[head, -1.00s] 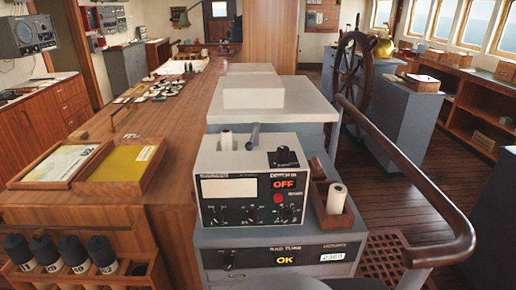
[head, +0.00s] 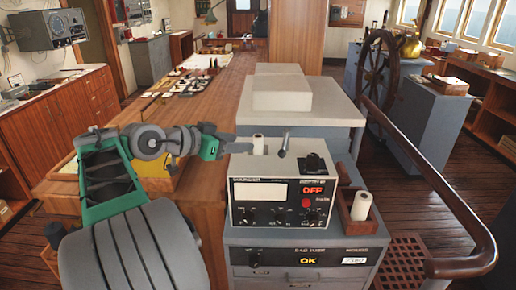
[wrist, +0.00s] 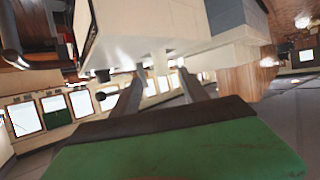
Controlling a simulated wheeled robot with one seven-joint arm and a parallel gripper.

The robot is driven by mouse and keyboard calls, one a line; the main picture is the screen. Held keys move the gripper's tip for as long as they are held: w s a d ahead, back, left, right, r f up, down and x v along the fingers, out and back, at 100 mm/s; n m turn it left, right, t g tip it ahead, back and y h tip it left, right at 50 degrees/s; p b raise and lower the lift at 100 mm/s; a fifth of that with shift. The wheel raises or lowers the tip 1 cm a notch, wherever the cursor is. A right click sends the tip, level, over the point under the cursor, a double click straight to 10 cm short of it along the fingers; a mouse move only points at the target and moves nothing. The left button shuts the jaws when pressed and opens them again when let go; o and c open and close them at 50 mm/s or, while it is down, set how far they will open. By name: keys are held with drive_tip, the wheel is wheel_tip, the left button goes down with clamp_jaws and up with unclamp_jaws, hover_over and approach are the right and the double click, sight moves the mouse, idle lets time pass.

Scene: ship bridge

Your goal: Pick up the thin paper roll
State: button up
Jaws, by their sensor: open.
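A thin white paper roll (head: 258,144) stands upright on top of the grey instrument box (head: 236,190) in the head view. In the wrist view my gripper (wrist: 161,72) shows two spread dark fingers pointing toward the pale box (wrist: 135,28).
A thicker paper roll (head: 361,206) stands in a wooden holder (head: 347,218) at the box's right side. A curved handrail (head: 440,200) bounds the right side. The wooden chart counter (head: 190,100) lies left.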

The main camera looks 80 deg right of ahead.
sight(257, 138)
drive_tip(key=p+x, duration=0.2)
drive_tip(key=x, duration=0.5)
drive_tip(key=shift+w+f, duration=0.1)
drive_tip(key=shift+f, duration=0.1)
drive_tip(key=shift+a, duration=0.1)
clamp_jaws()
